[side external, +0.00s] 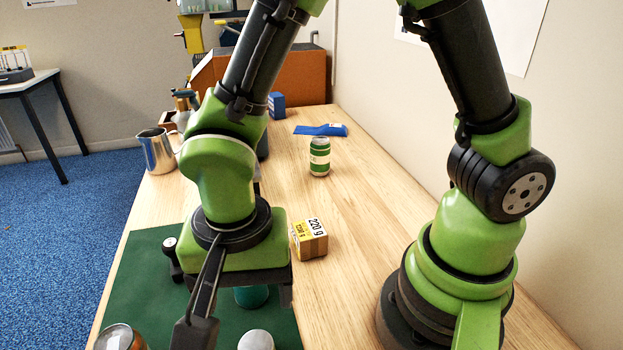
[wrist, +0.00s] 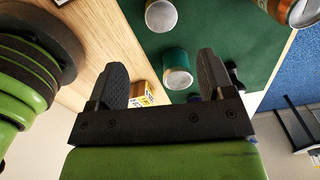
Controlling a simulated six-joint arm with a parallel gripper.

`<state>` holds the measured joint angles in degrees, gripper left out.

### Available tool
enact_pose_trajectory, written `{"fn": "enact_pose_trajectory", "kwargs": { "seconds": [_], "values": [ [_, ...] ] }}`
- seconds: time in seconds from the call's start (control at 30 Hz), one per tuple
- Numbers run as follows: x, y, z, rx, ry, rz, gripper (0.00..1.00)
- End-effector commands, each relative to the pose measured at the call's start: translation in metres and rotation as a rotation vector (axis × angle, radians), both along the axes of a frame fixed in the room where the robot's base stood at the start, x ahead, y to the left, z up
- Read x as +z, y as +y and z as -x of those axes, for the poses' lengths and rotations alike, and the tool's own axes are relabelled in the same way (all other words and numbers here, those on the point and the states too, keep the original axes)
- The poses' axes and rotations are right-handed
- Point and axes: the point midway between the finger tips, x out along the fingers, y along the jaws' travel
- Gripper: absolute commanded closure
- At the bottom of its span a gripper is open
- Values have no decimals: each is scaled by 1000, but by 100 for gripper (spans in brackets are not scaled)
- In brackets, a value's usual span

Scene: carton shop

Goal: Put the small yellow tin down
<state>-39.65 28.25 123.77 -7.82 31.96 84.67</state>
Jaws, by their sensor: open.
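I cannot make out a small yellow tin in either view. My gripper (wrist: 162,72) is open, its two dark fingers wide apart with nothing held between them. A green tin with a pale top (wrist: 176,58) shows between the fingers in the wrist view, with a gap on both sides. In the side view the green tin (side external: 251,296) is partly hidden under my gripper (side external: 240,308). A silver-topped tin (wrist: 160,15) stands beside it on the green mat (wrist: 215,25); its pale top also shows in the side view (side external: 256,341).
A small carton with a yellow and white label (side external: 309,239) sits right of my gripper. An orange can (side external: 120,338) stands at the mat's near left. A green-white can (side external: 319,157), metal jug (side external: 155,152) and blue item (side external: 320,130) are farther back. The right-hand wood is mostly clear.

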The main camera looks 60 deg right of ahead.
Motion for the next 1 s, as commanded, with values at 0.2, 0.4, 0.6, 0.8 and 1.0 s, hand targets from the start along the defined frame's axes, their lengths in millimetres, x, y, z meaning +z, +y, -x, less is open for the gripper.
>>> {"fn": "enact_pose_trajectory", "kwargs": {
  "seconds": [0.2,0.4,0.6,0.8,1.0],
  "values": [
    [65,-37,-14,99,-128,-95,25],
    [131,-91,1,266,-339,-132,25],
    [167,-127,34,433,-543,-69,25],
    [178,-139,55,534,-646,4,25],
    [179,-140,58,557,-660,19,25]
  ]
}}
